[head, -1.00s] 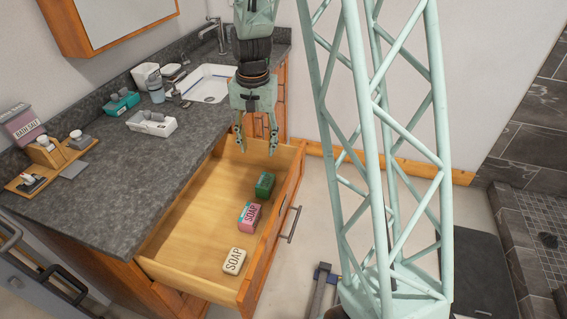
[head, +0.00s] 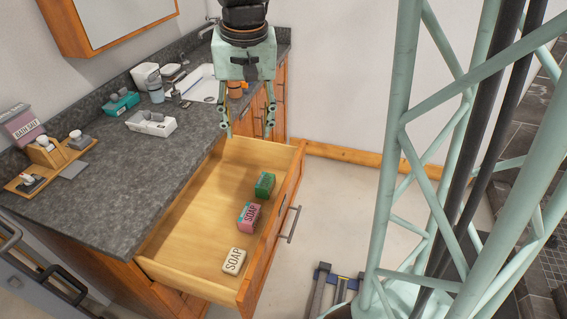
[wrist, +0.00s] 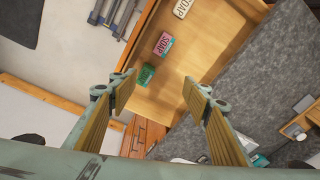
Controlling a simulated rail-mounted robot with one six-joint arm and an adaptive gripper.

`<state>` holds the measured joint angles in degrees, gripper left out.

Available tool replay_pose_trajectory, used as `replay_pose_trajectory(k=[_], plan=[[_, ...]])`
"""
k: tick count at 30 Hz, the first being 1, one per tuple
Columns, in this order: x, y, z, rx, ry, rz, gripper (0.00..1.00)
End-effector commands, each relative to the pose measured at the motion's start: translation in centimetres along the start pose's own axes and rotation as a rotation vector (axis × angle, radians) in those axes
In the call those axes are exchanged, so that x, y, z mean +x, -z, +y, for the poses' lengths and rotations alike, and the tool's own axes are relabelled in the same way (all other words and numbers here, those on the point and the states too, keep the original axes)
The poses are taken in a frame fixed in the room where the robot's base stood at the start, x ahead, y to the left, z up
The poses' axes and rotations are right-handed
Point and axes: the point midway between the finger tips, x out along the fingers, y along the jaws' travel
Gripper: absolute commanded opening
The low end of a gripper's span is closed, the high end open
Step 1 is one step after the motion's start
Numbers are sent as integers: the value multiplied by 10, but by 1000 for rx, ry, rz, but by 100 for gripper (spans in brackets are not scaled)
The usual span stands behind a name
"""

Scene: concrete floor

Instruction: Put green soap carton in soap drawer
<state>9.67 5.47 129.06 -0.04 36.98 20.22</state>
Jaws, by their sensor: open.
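The green soap carton (head: 265,186) lies in the open wooden soap drawer (head: 185,232), near its front and far end. It also shows in the wrist view (wrist: 147,74), just beyond the left fingertip. A pink soap carton (head: 248,217) and a white soap carton (head: 234,261) lie in the same drawer, in a row toward the near end. My gripper (head: 246,132) is open and empty, above the far end of the drawer. It touches none of the cartons. In the wrist view its fingers (wrist: 157,92) are spread wide with nothing between them.
The grey stone counter (head: 110,190) runs left of the drawer. It holds a white tray (head: 152,124), a teal box (head: 121,103), a bath salt box (head: 24,127) and a wooden stand (head: 50,166). The drawer's left half is bare. Open floor (head: 335,220) lies right of it.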

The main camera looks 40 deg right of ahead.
Motion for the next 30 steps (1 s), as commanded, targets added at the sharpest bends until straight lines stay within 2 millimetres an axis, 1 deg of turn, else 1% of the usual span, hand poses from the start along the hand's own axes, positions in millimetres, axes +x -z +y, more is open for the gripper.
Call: replay_pose_trajectory(k=[1,3,12,24,30], plan=[[-9,-6,0,-13,4,8,44],[-19,-14,-1,-33,7,15,44],[-60,-53,1,-115,21,45,44],[-104,-107,10,-218,37,85,44],[-119,-136,16,-272,44,100,44]])
